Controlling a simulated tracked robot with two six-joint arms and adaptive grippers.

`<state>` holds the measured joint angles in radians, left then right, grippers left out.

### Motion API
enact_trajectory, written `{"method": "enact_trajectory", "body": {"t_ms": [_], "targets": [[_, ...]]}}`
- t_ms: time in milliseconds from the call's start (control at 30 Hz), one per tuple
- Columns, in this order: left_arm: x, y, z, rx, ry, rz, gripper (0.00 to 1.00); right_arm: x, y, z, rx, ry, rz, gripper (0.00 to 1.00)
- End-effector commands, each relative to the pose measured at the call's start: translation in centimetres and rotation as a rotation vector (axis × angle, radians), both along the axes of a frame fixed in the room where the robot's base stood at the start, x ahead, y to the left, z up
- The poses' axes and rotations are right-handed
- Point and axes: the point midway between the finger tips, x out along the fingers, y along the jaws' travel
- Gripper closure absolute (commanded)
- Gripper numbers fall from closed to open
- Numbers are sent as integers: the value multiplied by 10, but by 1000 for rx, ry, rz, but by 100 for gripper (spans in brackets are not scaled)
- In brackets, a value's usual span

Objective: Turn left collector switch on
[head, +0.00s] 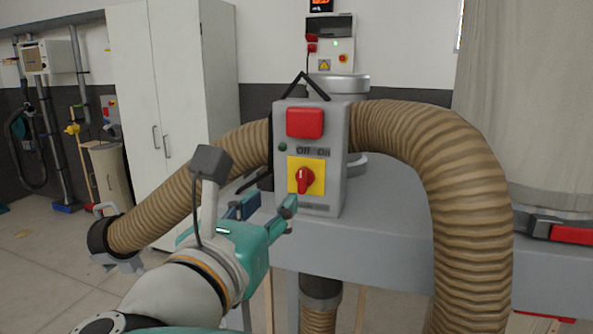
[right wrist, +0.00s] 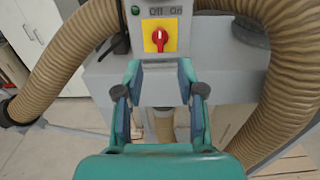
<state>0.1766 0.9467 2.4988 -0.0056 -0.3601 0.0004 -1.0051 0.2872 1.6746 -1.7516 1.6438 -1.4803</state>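The collector switch box (head: 338,150) is grey and stands on a grey housing. Its red rotary knob (head: 305,180) sits on a yellow plate (head: 317,166) under "Off" and "On" labels. The knob stands near upright; I cannot tell exactly which label it points at. It also shows in the right wrist view as a red knob (right wrist: 159,37). A dark green lamp (head: 282,147) is left of the labels. My right gripper (head: 268,206) is open and empty, in front of and below the knob, apart from it. Its two fingers (right wrist: 160,70) also show in the right wrist view. My left gripper is out of view.
A red cover (head: 304,122) sits above the labels. Brown ribbed hoses (head: 470,190) curve around both sides of the box. Another control panel (head: 331,55) is on the wall behind. A white cabinet (head: 172,100) stands at left. Open floor lies at lower left.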

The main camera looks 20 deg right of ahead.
Motion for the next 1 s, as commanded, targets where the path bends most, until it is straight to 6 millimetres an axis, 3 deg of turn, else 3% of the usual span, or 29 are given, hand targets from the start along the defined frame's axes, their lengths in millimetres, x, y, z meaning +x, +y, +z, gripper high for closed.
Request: {"method": "enact_trajectory", "body": {"t_ms": [500,700,1000], "targets": [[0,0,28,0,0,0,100,90,-62,1,0,4,-3,61],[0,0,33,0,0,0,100,107,-74,0,2,1,-1,61],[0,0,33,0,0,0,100,112,-76,-1,2,1,1,61]]}}
